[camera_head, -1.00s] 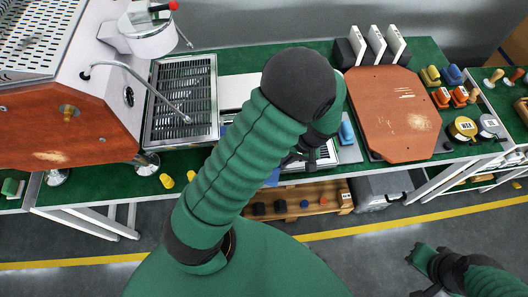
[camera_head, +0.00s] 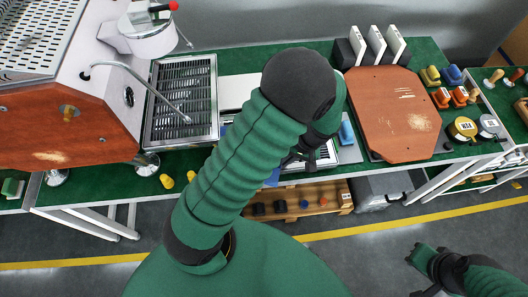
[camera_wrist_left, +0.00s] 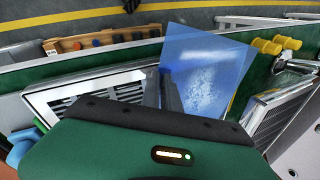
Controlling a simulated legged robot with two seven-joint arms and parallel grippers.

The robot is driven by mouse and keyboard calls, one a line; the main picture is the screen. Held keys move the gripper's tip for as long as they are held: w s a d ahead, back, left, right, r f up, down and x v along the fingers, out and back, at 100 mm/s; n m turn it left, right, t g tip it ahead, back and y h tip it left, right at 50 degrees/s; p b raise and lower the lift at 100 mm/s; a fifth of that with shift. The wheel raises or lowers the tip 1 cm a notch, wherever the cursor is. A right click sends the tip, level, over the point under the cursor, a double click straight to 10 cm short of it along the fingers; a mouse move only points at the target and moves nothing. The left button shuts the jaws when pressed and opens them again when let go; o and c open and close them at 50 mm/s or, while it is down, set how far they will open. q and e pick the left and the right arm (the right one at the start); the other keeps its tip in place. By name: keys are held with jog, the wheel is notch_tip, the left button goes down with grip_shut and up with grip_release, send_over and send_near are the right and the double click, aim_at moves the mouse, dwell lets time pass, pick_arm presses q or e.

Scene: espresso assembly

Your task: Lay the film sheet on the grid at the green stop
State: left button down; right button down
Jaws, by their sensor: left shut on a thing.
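The film sheet (camera_wrist_left: 208,72) is a translucent blue sheet with a pale speckled patch. My left gripper (camera_wrist_left: 166,88) is shut on its edge. In the head view my left gripper (camera_head: 298,158) is partly hidden by my arm, and only a blue corner of the film (camera_head: 272,178) shows. The grid (camera_wrist_left: 88,98) is a white-framed slatted panel directly beside the gripper, and part of it shows in the head view (camera_head: 326,156). I cannot tell whether the film touches it. My right gripper (camera_head: 418,256) is at the lower right, away from the bench.
A metal drip tray (camera_wrist_left: 282,112) lies on the film's other side, near yellow knobs (camera_wrist_left: 268,46). A blue object (camera_head: 346,133) stands beside the grid. A brown board (camera_head: 392,112) lies to its right. A wooden shelf (camera_head: 310,200) with small parts is below the bench.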

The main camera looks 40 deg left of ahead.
pick_arm(q)
jog(key=shift+r, duration=0.1)
dwell(0.4)
notch_tip(320, 180, up, 7)
jog(key=p, duration=0.7)
jog(key=shift+r, duration=0.15)
dwell(0.3)
